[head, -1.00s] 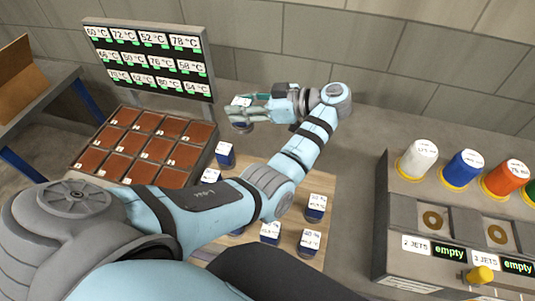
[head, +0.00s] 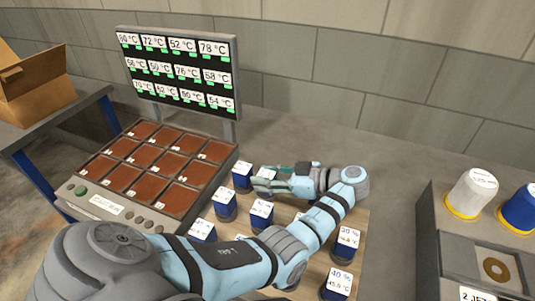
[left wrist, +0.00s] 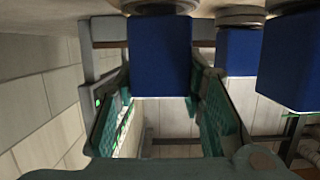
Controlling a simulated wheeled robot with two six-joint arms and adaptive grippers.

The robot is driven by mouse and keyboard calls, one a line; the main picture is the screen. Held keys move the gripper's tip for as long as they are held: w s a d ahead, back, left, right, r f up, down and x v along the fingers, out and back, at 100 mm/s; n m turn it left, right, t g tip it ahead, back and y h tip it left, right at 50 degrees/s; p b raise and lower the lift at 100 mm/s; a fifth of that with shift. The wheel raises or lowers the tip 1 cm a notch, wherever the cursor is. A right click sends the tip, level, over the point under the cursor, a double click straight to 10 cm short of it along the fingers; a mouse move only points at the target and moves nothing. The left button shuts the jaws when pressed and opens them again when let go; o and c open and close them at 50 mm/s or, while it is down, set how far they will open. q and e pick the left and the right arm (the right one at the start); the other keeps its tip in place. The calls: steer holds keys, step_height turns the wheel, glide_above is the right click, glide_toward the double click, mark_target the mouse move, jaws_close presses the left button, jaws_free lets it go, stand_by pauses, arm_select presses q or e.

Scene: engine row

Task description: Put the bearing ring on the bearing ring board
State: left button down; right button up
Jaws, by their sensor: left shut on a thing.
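My left gripper (head: 272,180) is over the far part of a wooden board (head: 314,270). It is shut on a blue canister with a white top label (head: 265,172); the fingers hide part of it. In the left wrist view the blue canister (left wrist: 160,55) sits between the green finger pads. I cannot tell whether it touches the board. A brass-coloured ring (head: 497,269) lies in a recess of the grey unit at the right. No board is clearly marked as a bearing ring board. My right gripper is not in view.
Several labelled blue canisters, such as one beside the gripper (head: 242,176) and one at the front (head: 338,283), stand close around my left arm. A grey unit with brown square pads (head: 152,158) and a temperature display (head: 180,75) is at the left. Grey counter at the back right is clear.

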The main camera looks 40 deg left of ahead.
arm_select(q)
steer(key=c, duration=1.1)
jaws_free()
steer(key=shift+w, duration=0.1)
steer(key=shift+o, duration=0.2)
steer(key=shift+d+r, duration=0.15)
steer(key=shift+r, duration=0.05)
steer(key=p+v, duration=0.4)
steer(key=v, duration=0.1)
steer(key=shift+r, duration=0.25)
steer(key=shift+w+d+f, duration=0.15)
steer(key=shift+w+d, duration=0.1)
steer(key=shift+d, duration=0.15)
steer(key=shift+w+d, duration=0.15)
steer(key=shift+d, duration=0.4)
steer(key=shift+r, duration=0.2)
